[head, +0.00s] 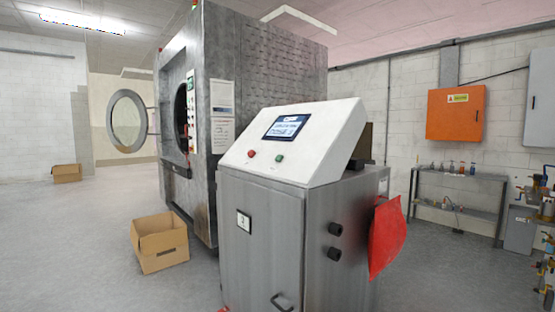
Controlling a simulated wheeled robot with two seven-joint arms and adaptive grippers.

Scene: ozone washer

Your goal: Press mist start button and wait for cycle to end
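A grey metal console (262,235) with a white sloped top (322,122) stands in front of me. Its panel holds a lit blue-and-white screen (286,127), a red button (251,153) and a green button (279,158) below it. The labels by the buttons are too small to read, so I cannot tell which one is the mist start button. A large grey washer (250,75) stands behind the console, its round door (126,121) swung open to the left. Neither of my grippers shows in the head view.
An open cardboard box (160,243) lies on the floor left of the console, close to the washer. A red sheet (386,235) hangs on the console's right side. A metal shelf (460,181) with bottles stands by the right wall. The left floor is mostly clear.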

